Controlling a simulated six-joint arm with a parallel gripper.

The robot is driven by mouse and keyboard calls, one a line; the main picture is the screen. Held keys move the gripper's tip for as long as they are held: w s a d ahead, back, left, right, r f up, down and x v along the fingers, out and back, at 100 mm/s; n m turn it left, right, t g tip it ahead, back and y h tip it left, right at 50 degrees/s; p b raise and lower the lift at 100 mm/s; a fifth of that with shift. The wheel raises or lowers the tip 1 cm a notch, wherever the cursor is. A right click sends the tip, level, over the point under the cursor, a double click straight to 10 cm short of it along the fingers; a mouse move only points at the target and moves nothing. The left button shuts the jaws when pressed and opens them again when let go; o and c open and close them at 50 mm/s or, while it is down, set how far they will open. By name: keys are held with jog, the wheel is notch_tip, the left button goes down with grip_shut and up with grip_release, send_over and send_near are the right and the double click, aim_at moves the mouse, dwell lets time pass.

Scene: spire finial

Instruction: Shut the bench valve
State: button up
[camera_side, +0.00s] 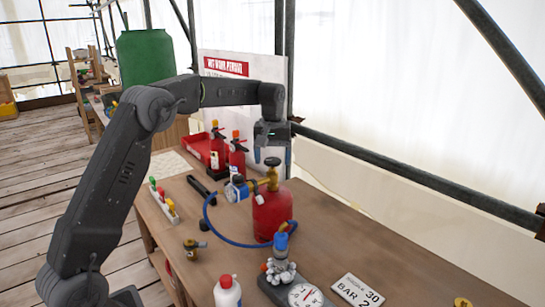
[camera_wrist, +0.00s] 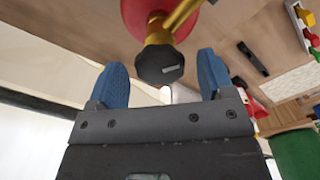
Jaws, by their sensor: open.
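A red gas cylinder (camera_side: 272,212) stands on the wooden bench, with a brass valve (camera_side: 272,180) on top. In the wrist view the valve's black round knob (camera_wrist: 160,64) carries a pale mark, with brass (camera_wrist: 158,32) and red cylinder beyond it. My gripper (camera_side: 272,155) is open and points down just above the valve. In the wrist view its blue fingertips (camera_wrist: 164,72) lie on either side of the knob with gaps; I cannot tell if they are level with it.
A grey block with a gauge (camera_side: 304,294) and blue-topped fitting (camera_side: 281,243) stands in front, beside a "BAR" card (camera_side: 357,291). A red-capped white bottle (camera_side: 227,291) and brass fitting (camera_side: 192,248) stand left. Red torch-like canisters (camera_side: 236,158) are behind. The right bench is mostly clear.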

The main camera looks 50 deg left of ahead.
jog(key=c, duration=0.9)
jog(key=shift+m, duration=0.3)
jog(key=m, duration=1.1)
jog(key=shift+m, duration=0.3)
jog(key=o, duration=0.9)
